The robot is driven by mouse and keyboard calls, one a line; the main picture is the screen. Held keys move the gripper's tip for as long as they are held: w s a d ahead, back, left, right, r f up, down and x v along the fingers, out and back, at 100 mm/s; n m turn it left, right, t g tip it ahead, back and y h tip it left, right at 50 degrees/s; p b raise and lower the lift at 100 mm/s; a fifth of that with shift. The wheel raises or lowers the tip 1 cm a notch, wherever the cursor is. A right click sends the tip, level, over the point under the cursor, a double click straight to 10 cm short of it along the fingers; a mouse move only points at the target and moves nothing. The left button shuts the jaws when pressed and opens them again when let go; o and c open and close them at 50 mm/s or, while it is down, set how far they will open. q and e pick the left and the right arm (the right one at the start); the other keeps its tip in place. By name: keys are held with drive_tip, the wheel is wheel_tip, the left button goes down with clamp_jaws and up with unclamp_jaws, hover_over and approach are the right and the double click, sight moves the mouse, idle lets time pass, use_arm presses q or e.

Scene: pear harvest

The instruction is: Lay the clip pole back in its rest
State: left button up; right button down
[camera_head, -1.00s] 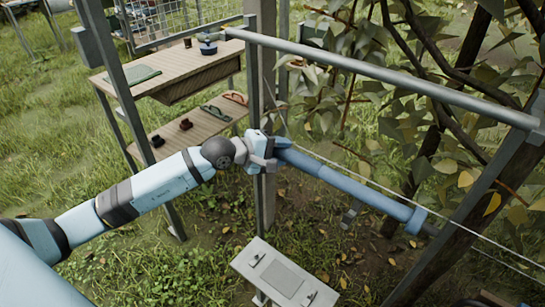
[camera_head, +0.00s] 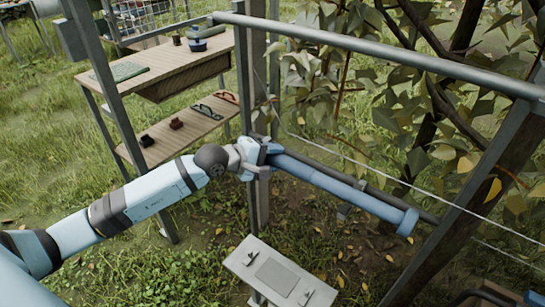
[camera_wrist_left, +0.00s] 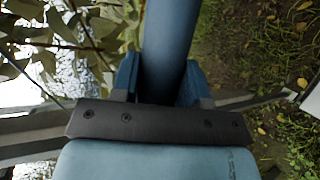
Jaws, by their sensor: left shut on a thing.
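The clip pole (camera_head: 340,188) is a long blue tube with a thicker blue collar at its right end. It slopes down to the right. My left gripper (camera_head: 264,157) is shut on the pole near its upper left end. In the left wrist view the pole (camera_wrist_left: 166,50) runs up the middle between the two fingers (camera_wrist_left: 160,85). A dark bar (camera_head: 428,217) runs close behind the pole; I cannot tell whether they touch. I cannot make out for certain which part is the rest. My right gripper is not in view.
A grey plate with two small brackets (camera_head: 275,272) stands low in front. A thick grey rail (camera_head: 380,54) crosses above, with posts and a thin wire. A wooden bench (camera_head: 165,72) with a lower shelf stands left. Leafy branches (camera_head: 400,120) hang behind the pole.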

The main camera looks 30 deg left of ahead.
use_arm(q)
drive_tip(key=o, duration=1.1)
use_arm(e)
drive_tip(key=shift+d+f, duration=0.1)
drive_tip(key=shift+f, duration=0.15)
use_arm(q)
drive_tip(key=p+v, duration=0.1)
drive_tip(key=v, duration=1.3)
drive_tip(key=shift+r, duration=0.1)
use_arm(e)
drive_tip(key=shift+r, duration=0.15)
use_arm(q)
drive_tip(key=shift+d, duration=0.1)
